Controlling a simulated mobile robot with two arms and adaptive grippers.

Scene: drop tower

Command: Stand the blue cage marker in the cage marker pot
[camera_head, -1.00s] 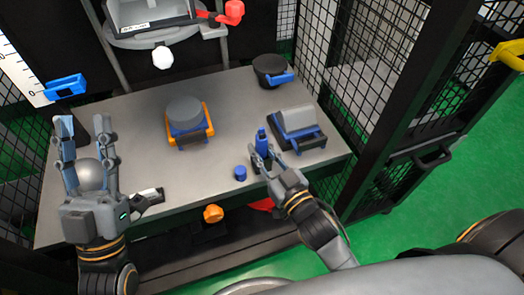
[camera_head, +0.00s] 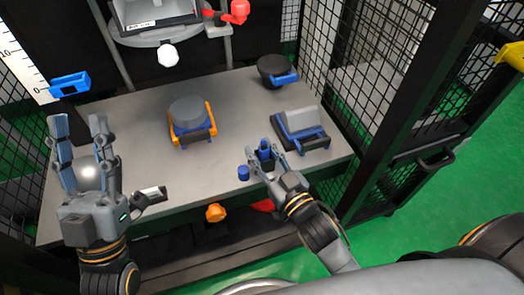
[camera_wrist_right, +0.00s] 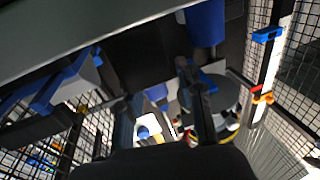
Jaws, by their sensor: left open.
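The blue cage marker (camera_head: 265,147) stands upright in the head view, its lower end inside or right behind the small black cage marker pot (camera_head: 266,163). My right gripper (camera_head: 265,153) is at the pot, its two fingers spread on either side of the marker with gaps visible. The fingers partly hide the pot, so the marker's bottom is not visible. My left gripper (camera_head: 79,122) is open over the table's left end, with a shiny ball (camera_head: 89,174) showing between its fingers; no marker is in it.
A short blue cylinder (camera_head: 243,173) stands just left of the pot. A grey block on a blue-black holder (camera_head: 301,129), a black bowl (camera_head: 273,70) and a grey disc in an orange-blue cradle (camera_head: 188,113) occupy the grey table (camera_head: 140,115). Mesh cage walls (camera_head: 385,75) border the right.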

